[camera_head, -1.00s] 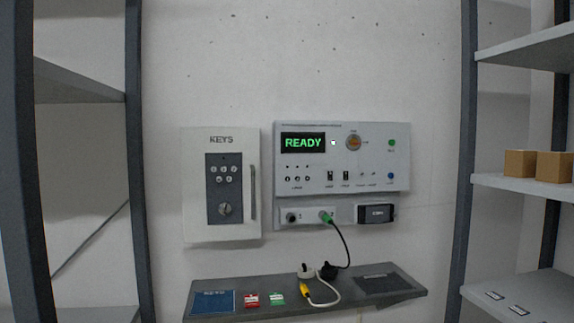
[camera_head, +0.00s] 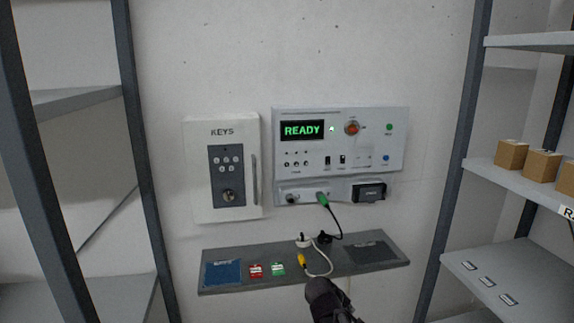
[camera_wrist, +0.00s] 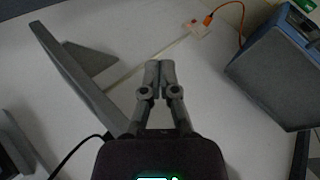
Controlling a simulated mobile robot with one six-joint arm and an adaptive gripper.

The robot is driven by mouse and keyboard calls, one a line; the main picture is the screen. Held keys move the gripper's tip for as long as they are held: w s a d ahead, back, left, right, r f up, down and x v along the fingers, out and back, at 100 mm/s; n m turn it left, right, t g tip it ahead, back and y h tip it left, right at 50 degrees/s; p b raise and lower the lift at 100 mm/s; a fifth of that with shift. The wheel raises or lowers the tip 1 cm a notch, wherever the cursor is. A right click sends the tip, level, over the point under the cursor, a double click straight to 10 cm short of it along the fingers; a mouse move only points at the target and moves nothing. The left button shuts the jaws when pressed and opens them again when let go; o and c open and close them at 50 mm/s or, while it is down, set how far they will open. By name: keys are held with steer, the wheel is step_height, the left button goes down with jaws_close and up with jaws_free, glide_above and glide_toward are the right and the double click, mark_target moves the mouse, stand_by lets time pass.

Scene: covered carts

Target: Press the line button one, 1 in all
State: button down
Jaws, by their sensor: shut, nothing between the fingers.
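A white control panel (camera_head: 385,150) hangs on the wall in the head view, with a green READY display (camera_head: 302,130). Below the display is a small group of line buttons (camera_head: 296,164) in a row, with dark dots above them. Their labels are too small to read, so I cannot tell which is button one. My gripper (camera_wrist: 158,72) is shut and empty in the wrist view, with its fingertips together and touching nothing.
A white KEYS box (camera_head: 242,190) hangs left of the panel. A narrow grey shelf (camera_head: 225,285) below holds cards, a plug and cables. Racks flank both sides; small boxes (camera_head: 543,165) stand on the right one.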

steer(key=w+a+r+n+t+p, duration=0.2)
steer(key=a+r+p, duration=0.3)
steer(key=r+p, duration=0.3)
steer(key=w+a+r+n+t+p, duration=0.3)
steer(key=a+r+n+p, duration=0.2)
steer(key=r, duration=1.1)
steer(key=w+a+r+n+t+h+p, duration=0.1)
steer(key=w+a+r+n+t+p, duration=0.2)
steer(key=r+p, duration=0.9)
steer(key=a, duration=0.3)
steer(key=shift+a+r+n, duration=0.3)
steer(key=shift+a, duration=0.05)
steer(key=shift+w, duration=0.2)
glide_toward(293, 166)
steer(key=shift+s+d+f+x, duration=0.1)
steer(key=shift+d+x, duration=0.05)
steer(key=shift+x, duration=0.75)
steer(key=shift+s+d+f+x, duration=0.1)
steer(key=shift+x, duration=0.85)
steer(key=shift+s+d+f+x, duration=0.1)
steer(key=shift+d+x, duration=0.05)
steer(key=shift+x, duration=0.75)
steer(key=shift+w+a, duration=0.2)
steer(key=shift+w, duration=0.5)
steer(key=shift+s, duration=0.15)
steer(key=shift+s+d, duration=0.2)
steer(key=shift+s, duration=0.35)
steer(key=shift+s, duration=0.15)
